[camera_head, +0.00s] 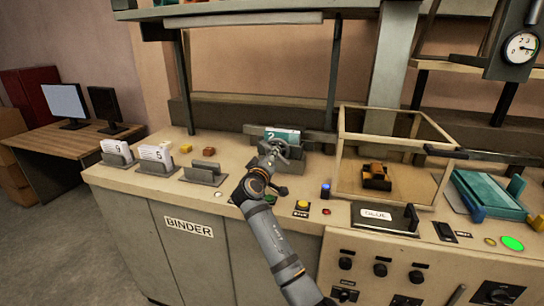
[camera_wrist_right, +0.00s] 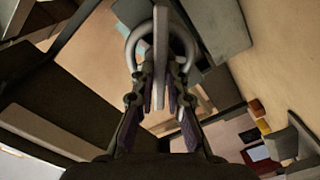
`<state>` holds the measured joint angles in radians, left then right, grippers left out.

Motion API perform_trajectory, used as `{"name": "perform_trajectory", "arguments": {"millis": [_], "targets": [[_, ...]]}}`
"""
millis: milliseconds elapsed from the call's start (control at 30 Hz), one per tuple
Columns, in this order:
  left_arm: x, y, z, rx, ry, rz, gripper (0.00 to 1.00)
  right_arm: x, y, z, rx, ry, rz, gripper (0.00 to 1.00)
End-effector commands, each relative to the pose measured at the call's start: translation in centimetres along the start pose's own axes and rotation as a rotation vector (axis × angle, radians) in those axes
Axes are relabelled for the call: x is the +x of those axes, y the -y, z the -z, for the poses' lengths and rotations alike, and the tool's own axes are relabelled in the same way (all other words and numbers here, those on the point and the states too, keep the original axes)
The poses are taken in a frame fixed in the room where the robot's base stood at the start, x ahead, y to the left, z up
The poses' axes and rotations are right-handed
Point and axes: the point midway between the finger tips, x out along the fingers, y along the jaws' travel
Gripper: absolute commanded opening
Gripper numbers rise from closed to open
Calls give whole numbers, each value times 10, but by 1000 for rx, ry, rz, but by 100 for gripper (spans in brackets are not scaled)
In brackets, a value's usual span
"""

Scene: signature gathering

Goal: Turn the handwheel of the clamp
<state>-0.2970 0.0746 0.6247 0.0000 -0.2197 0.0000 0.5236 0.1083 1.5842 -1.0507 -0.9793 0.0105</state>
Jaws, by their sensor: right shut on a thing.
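The clamp (camera_head: 291,158) is a dark grey block on the bench, with a teal signature (camera_head: 284,134) marked 2 in it. Its handwheel (camera_head: 279,148) faces me and is partly hidden by my right gripper (camera_head: 268,158). In the right wrist view the handwheel (camera_wrist_right: 135,42) is a pale grey ring with a bar across it. My right gripper (camera_wrist_right: 160,82) has its fingers around the lower part of the wheel and is shut on it. My left gripper is not in view.
White signature stacks (camera_head: 117,153) in grey holders and an empty holder (camera_head: 204,174) stand to the left. A clear-sided case (camera_head: 342,152) stands close on the right. Buttons (camera_head: 302,205), a blue lamp (camera_head: 325,190) and a GLUE box (camera_head: 384,217) line the front.

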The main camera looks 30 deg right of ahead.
Motion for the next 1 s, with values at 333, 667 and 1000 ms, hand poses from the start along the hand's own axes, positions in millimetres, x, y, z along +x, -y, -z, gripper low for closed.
{"name": "perform_trajectory", "arguments": {"millis": [333,667,1000], "targets": [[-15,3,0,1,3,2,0,0,-2,2,-153,2,0,0],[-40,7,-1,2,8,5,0,0,-1,2,-455,2,1,0],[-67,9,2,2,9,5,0,0,0,1,-779,2,0,0]]}}
